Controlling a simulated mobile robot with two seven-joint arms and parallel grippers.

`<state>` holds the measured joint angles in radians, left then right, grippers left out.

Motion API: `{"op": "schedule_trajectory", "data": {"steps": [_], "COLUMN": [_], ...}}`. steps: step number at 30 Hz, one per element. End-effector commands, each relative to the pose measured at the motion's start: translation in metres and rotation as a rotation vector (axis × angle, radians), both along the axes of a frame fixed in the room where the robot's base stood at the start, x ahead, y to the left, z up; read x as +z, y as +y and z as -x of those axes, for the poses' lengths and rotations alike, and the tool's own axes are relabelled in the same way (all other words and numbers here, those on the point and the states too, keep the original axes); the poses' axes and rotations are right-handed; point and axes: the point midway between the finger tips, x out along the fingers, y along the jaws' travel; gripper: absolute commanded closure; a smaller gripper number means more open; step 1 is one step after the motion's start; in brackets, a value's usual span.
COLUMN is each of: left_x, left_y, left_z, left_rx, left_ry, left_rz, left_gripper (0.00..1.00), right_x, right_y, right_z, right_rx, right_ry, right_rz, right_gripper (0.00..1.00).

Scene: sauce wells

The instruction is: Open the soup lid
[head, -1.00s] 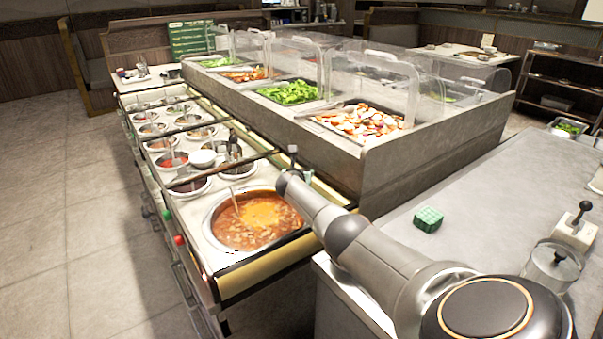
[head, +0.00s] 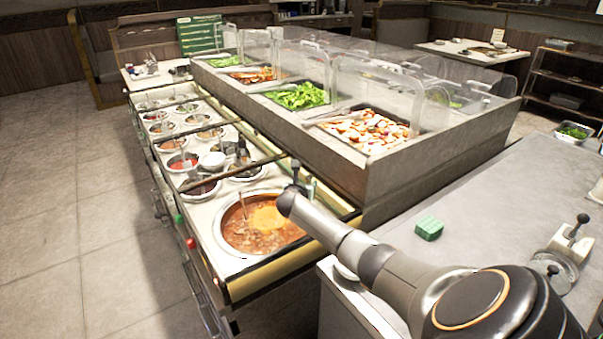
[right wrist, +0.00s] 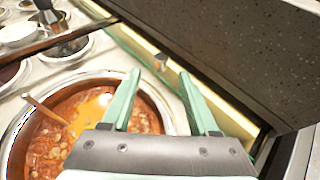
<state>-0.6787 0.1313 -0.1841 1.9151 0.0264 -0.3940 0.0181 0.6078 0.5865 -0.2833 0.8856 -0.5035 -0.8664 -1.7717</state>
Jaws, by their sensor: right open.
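The soup well (head: 226,238) sits at the near end of the sauce counter. The orange-red soup (head: 262,228) shows openly, with a ladle (head: 243,207) standing in it, and I see no lid over it. The soup also fills the left of the right wrist view (right wrist: 85,125). My right gripper (right wrist: 160,74) is open, its two green fingers apart and empty, above the soup well's right rim and the yellow counter rail (right wrist: 235,122). My left gripper is out of view.
Several small sauce wells (head: 180,162) line the counter beyond the soup. A salad bar with clear guards (head: 375,95) stands behind. A grey worktop (head: 480,205) at right holds a green block (head: 429,228) and a clear container with a black knob (head: 552,268).

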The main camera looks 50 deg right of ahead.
Motion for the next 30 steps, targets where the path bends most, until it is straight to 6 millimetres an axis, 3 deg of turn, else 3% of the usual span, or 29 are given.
{"op": "schedule_trajectory", "data": {"steps": [2, 15, 30], "left_x": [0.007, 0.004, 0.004], "left_y": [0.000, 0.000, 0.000], "left_z": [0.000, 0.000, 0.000], "left_rx": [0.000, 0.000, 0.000], "left_ry": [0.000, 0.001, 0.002], "left_rz": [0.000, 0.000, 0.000], "left_gripper": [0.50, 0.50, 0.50], "right_x": [0.006, 0.020, 0.022], "right_y": [0.008, 0.041, 0.045], "right_z": [0.006, 0.025, 0.028], "right_rx": [0.002, 0.001, 0.000], "right_ry": [0.000, 0.000, 0.000], "right_rz": [0.000, 0.000, 0.000], "right_gripper": [0.40, 0.40, 0.40]}}
